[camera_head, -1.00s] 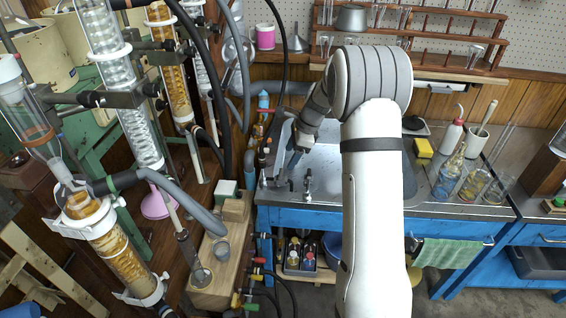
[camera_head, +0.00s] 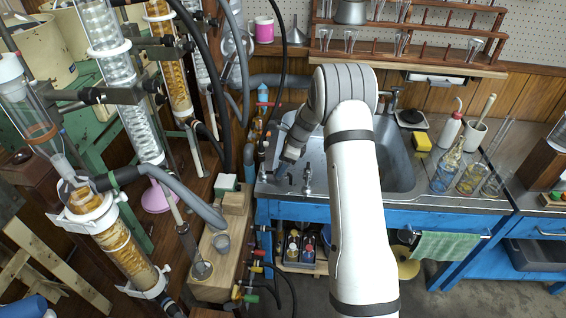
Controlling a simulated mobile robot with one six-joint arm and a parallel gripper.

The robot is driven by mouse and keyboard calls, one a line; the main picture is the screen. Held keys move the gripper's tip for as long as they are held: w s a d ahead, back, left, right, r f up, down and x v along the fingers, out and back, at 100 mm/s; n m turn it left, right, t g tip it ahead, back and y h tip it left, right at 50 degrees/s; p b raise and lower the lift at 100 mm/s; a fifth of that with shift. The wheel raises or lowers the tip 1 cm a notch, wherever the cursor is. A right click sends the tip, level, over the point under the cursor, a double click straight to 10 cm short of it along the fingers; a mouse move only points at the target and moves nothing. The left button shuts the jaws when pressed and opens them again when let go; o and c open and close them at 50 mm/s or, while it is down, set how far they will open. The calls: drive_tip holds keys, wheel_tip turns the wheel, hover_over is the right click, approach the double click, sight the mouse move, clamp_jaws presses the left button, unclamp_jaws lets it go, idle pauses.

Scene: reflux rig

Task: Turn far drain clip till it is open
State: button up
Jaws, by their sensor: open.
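My gripper (camera_head: 284,170) is small and dark at the end of my white arm, over the left ledge of the sink. Its jaws look open, pointing down, with nothing seen between them. Small upright fittings stand around it: one to its left (camera_head: 264,146) at the ledge edge and a metal one to its right (camera_head: 307,178). I cannot tell for sure which of these small parts is the far drain clip, or whether it is turned. The gripper hides part of the ledge behind it. Contact with any fitting cannot be made out.
The sink (camera_head: 398,160) lies right of my gripper, partly behind my arm. Glass columns (camera_head: 125,255) and grey hoses (camera_head: 190,200) crowd the left. Coloured valves (camera_head: 250,290) hang below the counter's left edge. Flasks (camera_head: 447,172) and a yellow sponge (camera_head: 422,140) stand on the right counter.

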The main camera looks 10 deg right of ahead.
drive_tip(key=shift+c, duration=0.4)
drive_tip(key=c, duration=0.9)
